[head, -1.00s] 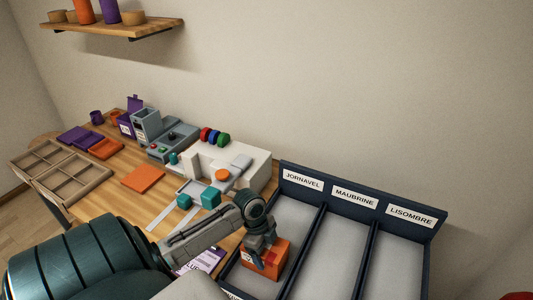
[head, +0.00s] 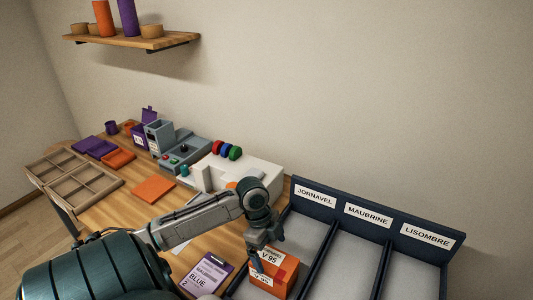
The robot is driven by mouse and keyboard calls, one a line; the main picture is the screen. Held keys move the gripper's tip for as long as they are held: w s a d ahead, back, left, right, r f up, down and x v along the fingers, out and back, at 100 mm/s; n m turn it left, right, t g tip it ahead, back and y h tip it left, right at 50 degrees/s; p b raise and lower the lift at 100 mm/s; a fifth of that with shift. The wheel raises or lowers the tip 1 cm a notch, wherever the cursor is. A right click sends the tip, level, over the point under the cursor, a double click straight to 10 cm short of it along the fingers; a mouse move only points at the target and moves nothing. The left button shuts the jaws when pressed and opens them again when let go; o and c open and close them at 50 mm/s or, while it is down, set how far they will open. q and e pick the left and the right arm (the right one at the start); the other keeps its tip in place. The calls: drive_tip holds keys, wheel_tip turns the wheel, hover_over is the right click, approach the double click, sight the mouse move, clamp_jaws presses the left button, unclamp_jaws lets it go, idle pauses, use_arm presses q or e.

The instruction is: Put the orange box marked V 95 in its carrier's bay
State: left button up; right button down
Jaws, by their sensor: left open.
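The orange box (head: 289,270) has white labels; V 95 is readable on its top, and the smaller line above is too small to read. It sits in the near part of the left bay, under the JORNAVEL sign (head: 315,195). My left gripper (head: 257,266) is open at the box's left side, its fingers pointing down and covering part of the label. Whether a finger touches the box I cannot tell. The dark blue bay rack (head: 337,213) also has MAUBRINE and LISOMBRE bays, both empty where visible. My right gripper is out of view.
A purple and white card reading BLUE (head: 207,273) lies left of the rack. A white machine (head: 258,175) and a grey machine (head: 186,155) stand behind my arm. A wooden divided tray (head: 75,178) and an orange sheet (head: 153,189) lie farther left.

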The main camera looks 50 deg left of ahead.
use_arm(q)
drive_tip(key=shift+b+v, duration=0.3)
drive_tip(key=shift+v, duration=1.9)
